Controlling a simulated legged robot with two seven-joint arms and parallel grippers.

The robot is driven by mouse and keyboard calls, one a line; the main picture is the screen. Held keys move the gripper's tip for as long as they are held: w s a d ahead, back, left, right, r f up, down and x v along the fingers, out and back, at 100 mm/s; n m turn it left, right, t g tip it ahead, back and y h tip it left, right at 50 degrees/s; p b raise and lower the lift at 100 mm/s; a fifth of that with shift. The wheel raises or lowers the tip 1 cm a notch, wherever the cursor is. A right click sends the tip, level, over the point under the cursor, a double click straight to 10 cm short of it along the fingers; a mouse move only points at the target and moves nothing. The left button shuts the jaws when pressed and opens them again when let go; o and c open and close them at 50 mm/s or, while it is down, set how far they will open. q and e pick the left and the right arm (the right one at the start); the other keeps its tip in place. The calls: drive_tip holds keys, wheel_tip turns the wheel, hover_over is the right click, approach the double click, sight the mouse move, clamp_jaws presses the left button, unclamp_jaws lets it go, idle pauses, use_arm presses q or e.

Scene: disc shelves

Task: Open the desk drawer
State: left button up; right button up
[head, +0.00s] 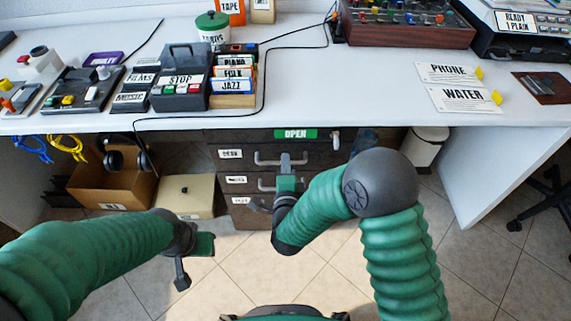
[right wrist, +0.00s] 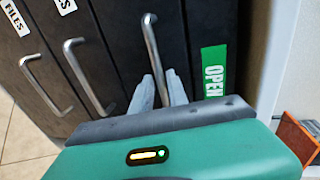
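The dark desk drawers (head: 232,192) form a stack under the white desk, and all look closed. A green OPEN label (head: 296,134) is at the top edge, and it shows in the right wrist view (right wrist: 213,72). The top drawer has a grey bar handle (head: 265,160). My right gripper (head: 286,160) is at this handle. In the right wrist view its two fingers (right wrist: 161,80) are apart, with the handle (right wrist: 151,40) running down to between their tips; contact is unclear. My left gripper (head: 190,265) hangs low over the floor, away from the drawers, its opening unclear.
A cardboard box (head: 112,185) with headphones and a smaller closed box (head: 187,196) stand left of the drawers. A white bin (head: 424,148) is to the right. The desk top (head: 340,90) carries several devices and signs. The tiled floor in front is clear.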

drive_tip(key=shift+w+f, duration=0.15)
drive_tip(key=shift+w, duration=0.55)
drive_tip(key=shift+c, duration=0.5)
clamp_jaws()
drive_tip(key=shift+s+f, duration=0.1)
drive_tip(key=shift+s, duration=0.05)
